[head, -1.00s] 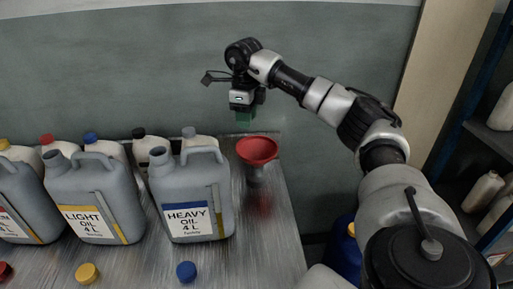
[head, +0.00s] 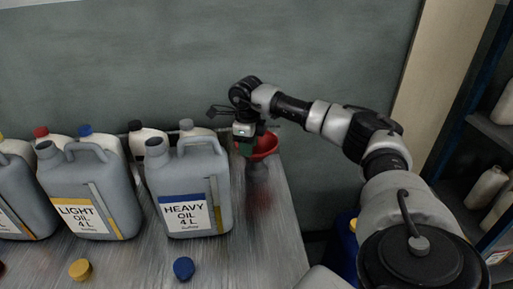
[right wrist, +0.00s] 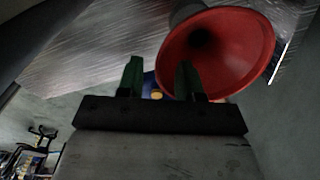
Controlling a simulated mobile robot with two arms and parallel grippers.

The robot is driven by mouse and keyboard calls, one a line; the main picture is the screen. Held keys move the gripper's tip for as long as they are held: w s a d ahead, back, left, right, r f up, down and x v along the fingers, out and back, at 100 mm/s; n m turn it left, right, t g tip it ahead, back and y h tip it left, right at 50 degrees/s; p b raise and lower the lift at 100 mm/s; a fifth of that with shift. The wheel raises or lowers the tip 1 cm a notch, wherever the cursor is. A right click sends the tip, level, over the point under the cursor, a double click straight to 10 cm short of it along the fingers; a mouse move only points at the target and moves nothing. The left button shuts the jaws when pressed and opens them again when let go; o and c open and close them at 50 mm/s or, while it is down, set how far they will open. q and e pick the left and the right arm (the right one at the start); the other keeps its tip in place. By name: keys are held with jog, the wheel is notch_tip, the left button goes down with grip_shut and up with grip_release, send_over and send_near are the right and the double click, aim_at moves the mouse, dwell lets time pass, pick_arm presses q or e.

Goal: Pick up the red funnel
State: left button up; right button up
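The red funnel (head: 266,146) stands upright, wide mouth up, near the back right corner of the metal table, just right of the heavy oil can. My right gripper (head: 246,148) is at the left side of the funnel's rim, partly in front of it. In the right wrist view the two green fingers (right wrist: 159,78) are apart with nothing between them. The funnel's red cone (right wrist: 222,50) fills the upper right there, close to the right finger. I cannot tell whether that finger touches it. My left gripper is not in view.
The heavy oil can (head: 190,190) and the light oil can (head: 88,195) stand left of the funnel, with several smaller bottles behind. A yellow cap (head: 80,270) and a blue cap (head: 184,268) lie at the front.

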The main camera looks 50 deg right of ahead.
jog(key=shift+f, duration=1.3)
grip_shut()
jog(key=shift+r, duration=0.15)
